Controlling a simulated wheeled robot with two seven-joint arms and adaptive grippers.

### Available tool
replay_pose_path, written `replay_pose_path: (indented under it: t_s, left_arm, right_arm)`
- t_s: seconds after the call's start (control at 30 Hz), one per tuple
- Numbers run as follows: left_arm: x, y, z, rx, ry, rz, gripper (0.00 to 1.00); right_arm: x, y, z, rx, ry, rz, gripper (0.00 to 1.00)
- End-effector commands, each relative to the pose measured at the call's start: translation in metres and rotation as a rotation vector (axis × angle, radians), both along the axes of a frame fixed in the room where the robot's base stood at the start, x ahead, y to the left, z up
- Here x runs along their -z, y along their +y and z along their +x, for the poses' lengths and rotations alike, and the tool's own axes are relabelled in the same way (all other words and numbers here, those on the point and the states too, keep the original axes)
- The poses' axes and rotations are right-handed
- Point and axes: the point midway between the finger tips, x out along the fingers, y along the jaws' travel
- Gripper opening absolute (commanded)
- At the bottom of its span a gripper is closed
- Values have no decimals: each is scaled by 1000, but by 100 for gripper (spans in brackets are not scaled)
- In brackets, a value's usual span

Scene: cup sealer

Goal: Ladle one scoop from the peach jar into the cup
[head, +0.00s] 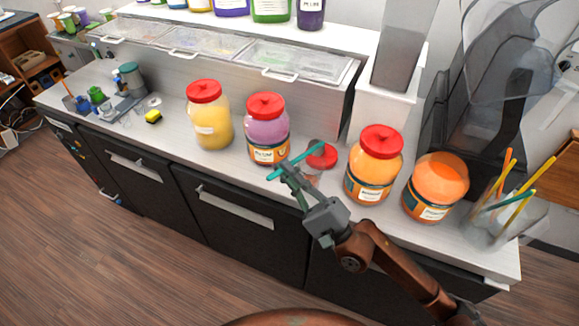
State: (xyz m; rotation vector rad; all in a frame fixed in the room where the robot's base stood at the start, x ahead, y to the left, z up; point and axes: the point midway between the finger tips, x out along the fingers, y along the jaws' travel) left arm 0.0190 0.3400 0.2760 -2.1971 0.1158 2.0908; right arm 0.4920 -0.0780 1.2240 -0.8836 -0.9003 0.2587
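Labelled jars stand along the counter; the labels are too small to read, so I cannot tell which is the peach jar. An orange jar (435,187) at the right shows no red lid. Left of it stands a lighter orange jar (372,172) with a red lid. My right gripper (286,170) is in front of the purple jar, its fingers shut on a thin teal stick, seemingly a ladle handle (306,154). A red lid (323,155) lies on the counter behind the gripper. What seems a clear cup (313,172) is partly hidden there. My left gripper is not in view.
A yellow jar (209,121) and a purple jar (267,132), both red-lidded, stand to the left. A clear holder (487,228) with coloured sticks stands at the right end. A dark machine (445,120) rises behind. The counter's front edge is close to the jars.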

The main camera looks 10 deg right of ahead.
Motion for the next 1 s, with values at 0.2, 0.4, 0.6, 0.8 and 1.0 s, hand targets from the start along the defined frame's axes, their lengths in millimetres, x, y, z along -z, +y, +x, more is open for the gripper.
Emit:
replay_pose_path:
  t_s: [0.2, 0.4, 0.6, 0.8, 1.0]
  left_arm:
    - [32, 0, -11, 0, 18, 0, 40]
    - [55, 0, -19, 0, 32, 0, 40]
    - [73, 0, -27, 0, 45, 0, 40]
    - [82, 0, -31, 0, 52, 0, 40]
    - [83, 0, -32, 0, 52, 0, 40]
  right_arm:
    - [22, 5, -5, -1, -52, -51, 0]
    - [36, 10, -10, 0, -102, -100, 0]
    - [47, 15, -15, -1, -148, -140, 0]
    - [52, 17, -18, 0, -175, -166, 0]
    - [52, 18, -19, 0, -183, -172, 0]
